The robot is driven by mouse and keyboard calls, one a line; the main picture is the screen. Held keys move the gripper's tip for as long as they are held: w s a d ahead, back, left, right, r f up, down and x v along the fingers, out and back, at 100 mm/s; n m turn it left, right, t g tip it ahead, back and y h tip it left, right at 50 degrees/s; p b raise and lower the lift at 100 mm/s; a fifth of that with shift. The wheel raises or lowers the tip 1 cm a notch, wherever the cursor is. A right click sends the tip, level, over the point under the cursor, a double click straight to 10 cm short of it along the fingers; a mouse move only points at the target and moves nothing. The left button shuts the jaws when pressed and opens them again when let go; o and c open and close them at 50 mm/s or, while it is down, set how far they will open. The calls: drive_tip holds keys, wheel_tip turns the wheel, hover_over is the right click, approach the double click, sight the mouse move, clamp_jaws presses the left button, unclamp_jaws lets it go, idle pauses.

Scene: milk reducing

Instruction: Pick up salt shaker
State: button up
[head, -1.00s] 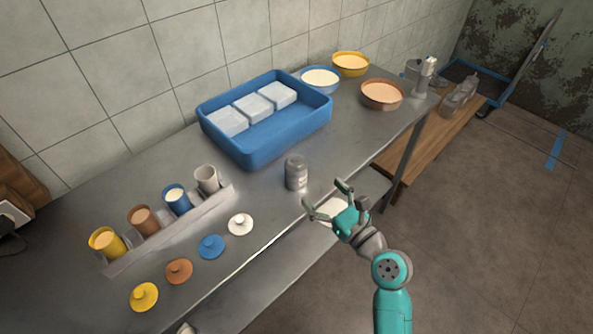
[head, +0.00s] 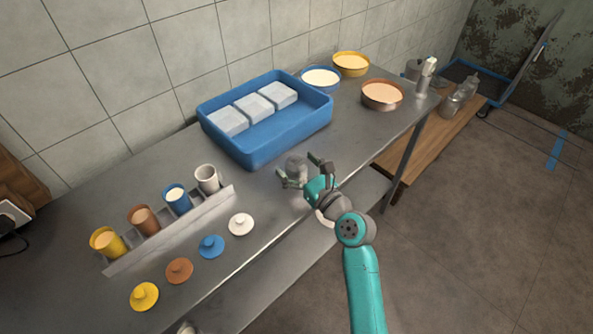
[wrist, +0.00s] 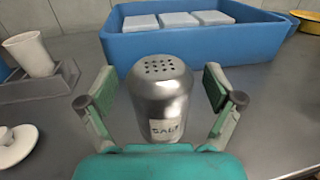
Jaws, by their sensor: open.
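The salt shaker (wrist: 158,98) is a metal cylinder with a holed top and a label reading SALT. It stands upright on the steel table, in front of the blue tray. In the head view the shaker (head: 295,166) is partly hidden by my gripper (head: 304,170). In the wrist view my gripper (wrist: 158,92) is open, with one finger on each side of the shaker. Gaps show between both fingers and the shaker.
The blue tray (head: 262,145) with white blocks stands behind the shaker. A rack (head: 160,236) with several cups is at left, with several coloured lids such as the white lid (head: 240,223) in front. Bowls, such as the orange bowl (head: 382,95), stand at back right.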

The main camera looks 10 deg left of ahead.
drive_tip(key=c, duration=1.4)
drive_tip(key=shift+r, duration=0.1)
